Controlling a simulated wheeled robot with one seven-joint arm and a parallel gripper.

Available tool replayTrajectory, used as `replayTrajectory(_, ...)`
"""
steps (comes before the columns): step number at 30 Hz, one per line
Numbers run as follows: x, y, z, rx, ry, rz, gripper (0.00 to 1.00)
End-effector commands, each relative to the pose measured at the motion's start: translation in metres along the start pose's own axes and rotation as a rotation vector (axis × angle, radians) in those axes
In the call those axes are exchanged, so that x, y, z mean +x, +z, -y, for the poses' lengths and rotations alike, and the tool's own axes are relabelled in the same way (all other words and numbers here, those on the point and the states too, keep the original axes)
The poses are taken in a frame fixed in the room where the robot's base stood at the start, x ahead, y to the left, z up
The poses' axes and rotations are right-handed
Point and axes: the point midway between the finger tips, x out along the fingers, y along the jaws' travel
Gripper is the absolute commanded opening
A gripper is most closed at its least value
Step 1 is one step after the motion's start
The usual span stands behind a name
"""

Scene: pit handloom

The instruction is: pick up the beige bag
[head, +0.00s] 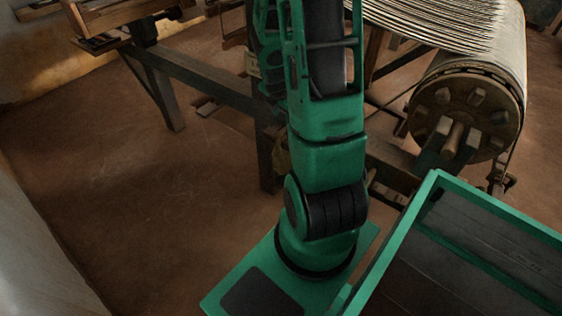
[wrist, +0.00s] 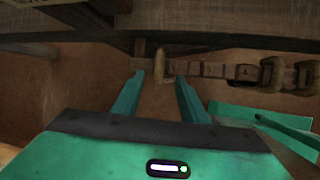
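I cannot pick out a beige bag with certainty in either view. In the head view a small dull tan shape (head: 281,157) shows beside the loom's post, mostly hidden behind my green arm; I cannot tell what it is. In the wrist view my gripper (wrist: 158,80) is open, its two green fingers apart with nothing held between them. A tan wooden peg (wrist: 160,66) shows between the fingertips, on a numbered rail; I cannot tell how far off it is. The gripper is not visible in the head view.
The wooden loom frame (head: 207,84) stands behind my arm. A large warp roller (head: 465,115) is at the right. In the wrist view the rail (wrist: 218,70) bears more pegs, under a dark beam (wrist: 225,20). The earthen floor (head: 130,210) is clear at the left.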

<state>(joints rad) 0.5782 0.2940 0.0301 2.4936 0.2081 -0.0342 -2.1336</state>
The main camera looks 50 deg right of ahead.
Motion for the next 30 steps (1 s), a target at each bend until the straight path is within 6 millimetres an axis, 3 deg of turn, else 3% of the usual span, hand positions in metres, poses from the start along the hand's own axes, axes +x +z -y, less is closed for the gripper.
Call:
replayTrajectory(15, 0.053, -0.001, -0.002, -0.059, 0.007, 0.004, 0.4)
replayTrajectory(25, 0.069, -0.001, -0.002, -0.058, 0.008, 0.004, 0.4)
replayTrajectory(30, 0.089, -0.004, -0.002, -0.058, 0.007, 0.004, 0.4)
